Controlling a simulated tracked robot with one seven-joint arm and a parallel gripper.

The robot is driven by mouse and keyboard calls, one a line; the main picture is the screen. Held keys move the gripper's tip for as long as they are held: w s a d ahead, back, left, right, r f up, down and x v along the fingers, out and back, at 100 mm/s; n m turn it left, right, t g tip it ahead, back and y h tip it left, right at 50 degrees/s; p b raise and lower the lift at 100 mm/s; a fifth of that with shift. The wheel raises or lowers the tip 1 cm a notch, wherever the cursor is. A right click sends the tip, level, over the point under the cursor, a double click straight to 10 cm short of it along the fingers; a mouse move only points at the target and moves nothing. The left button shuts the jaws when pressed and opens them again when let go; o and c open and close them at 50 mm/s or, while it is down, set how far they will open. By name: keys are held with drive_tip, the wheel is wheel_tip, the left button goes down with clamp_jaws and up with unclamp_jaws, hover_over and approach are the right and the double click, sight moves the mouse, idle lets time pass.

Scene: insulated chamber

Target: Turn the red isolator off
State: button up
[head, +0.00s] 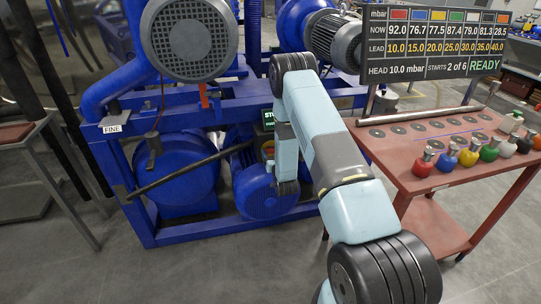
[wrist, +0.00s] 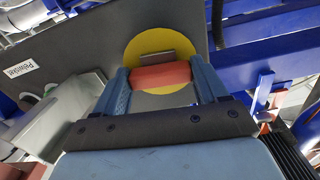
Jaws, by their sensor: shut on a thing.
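The red isolator handle (wrist: 160,76) sits in front of a round yellow plate (wrist: 180,45) on a grey panel (wrist: 90,40) in the wrist view. A grey bar shows on the plate just above the handle. My gripper (wrist: 163,78) is shut on the red handle, with one blue finger at each end of it. The handle lies across the picture, slightly tilted. In the head view my arm reaches over to the blue machine frame, and my fingers and the handle cannot be made out there. No on or off marking is readable.
A blue pump frame (head: 180,236) with motors stands ahead. On the right, a red cart (head: 420,190) carries several coloured knobbed weights below a readings board (head: 433,42) showing READY. Grey floor is clear at front left.

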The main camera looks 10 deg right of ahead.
drive_tip(key=shift+n, duration=0.7)
drive_tip(key=o, duration=1.1)
drive_tip(key=shift+c, duration=0.2)
drive_tip(key=s, duration=1.3)
drive_tip(key=shift+s, duration=0.4)
drive_tip(key=shift+f, duration=0.1)
